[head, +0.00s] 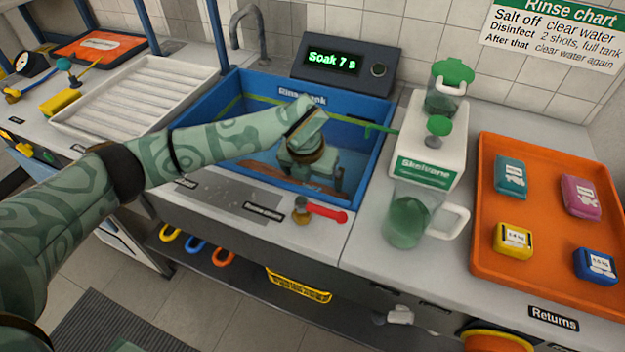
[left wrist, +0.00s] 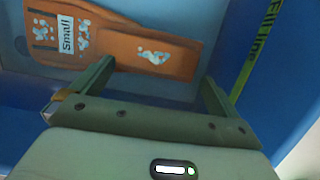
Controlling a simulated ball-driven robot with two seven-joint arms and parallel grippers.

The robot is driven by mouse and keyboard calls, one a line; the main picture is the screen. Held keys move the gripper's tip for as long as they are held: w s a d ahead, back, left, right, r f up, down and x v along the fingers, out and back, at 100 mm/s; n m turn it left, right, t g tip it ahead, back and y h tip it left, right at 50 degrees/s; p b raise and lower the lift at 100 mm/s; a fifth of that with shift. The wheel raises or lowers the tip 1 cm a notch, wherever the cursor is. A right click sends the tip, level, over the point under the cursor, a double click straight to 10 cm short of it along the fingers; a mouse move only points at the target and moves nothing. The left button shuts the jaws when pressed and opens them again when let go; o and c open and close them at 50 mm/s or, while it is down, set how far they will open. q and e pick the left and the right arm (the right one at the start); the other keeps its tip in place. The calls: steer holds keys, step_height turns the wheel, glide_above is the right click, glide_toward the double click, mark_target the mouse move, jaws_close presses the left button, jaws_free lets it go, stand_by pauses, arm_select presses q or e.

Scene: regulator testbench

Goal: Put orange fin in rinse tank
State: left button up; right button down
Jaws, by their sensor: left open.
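The orange fin (left wrist: 155,55), with a "Small" label and pale blue patches, lies flat inside the blue rinse tank (head: 205,108). In the head view only a strip of the fin (head: 268,172) shows, partly hidden by my left arm. My left gripper (head: 317,186) is inside the tank's outline, pointing down over the fin. In the left wrist view its two fingers (left wrist: 157,76) are spread apart with nothing held between them, and the fin lies beyond the fingertips. My right gripper is not in view.
A display (head: 345,65) behind the tank reads "Soak 7 s". A red-handled valve (head: 320,210) sits at the tank's front edge. Right of it stand a white Skelvane container (head: 435,135) and a clear jug (head: 410,218). An orange tray (head: 545,270) holds several small blocks.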

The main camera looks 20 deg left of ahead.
arm_select(q)
steer(key=p+v, duration=0.2)
steer(key=v, duration=0.4)
steer(key=shift+r, duration=0.35)
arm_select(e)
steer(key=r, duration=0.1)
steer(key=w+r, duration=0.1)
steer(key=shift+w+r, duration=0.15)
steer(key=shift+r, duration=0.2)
